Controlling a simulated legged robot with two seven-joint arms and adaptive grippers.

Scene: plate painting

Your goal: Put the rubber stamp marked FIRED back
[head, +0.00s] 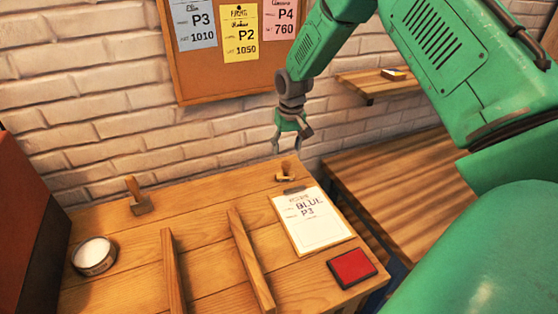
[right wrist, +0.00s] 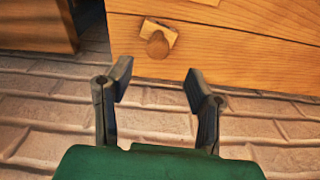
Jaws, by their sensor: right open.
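My right gripper (head: 288,146) is open and empty, hanging above the back edge of the table near the brick wall. A small wooden stamp-like piece (head: 286,171) with a round knob stands at that edge, just below the fingers and apart from them. In the right wrist view the knobbed piece (right wrist: 158,44) lies beyond the open fingertips (right wrist: 158,83). A second piece with an upright wooden handle (head: 138,198) stands at the back left. No FIRED marking is legible on either. My left gripper is out of view.
A clipboard (head: 312,232) reads BLUE P3. A red ink pad (head: 352,268) lies at the front right. Two wooden rails (head: 250,258) cross the table, and a round white pot (head: 94,255) stands at left. A pinboard (head: 215,85) hangs behind.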

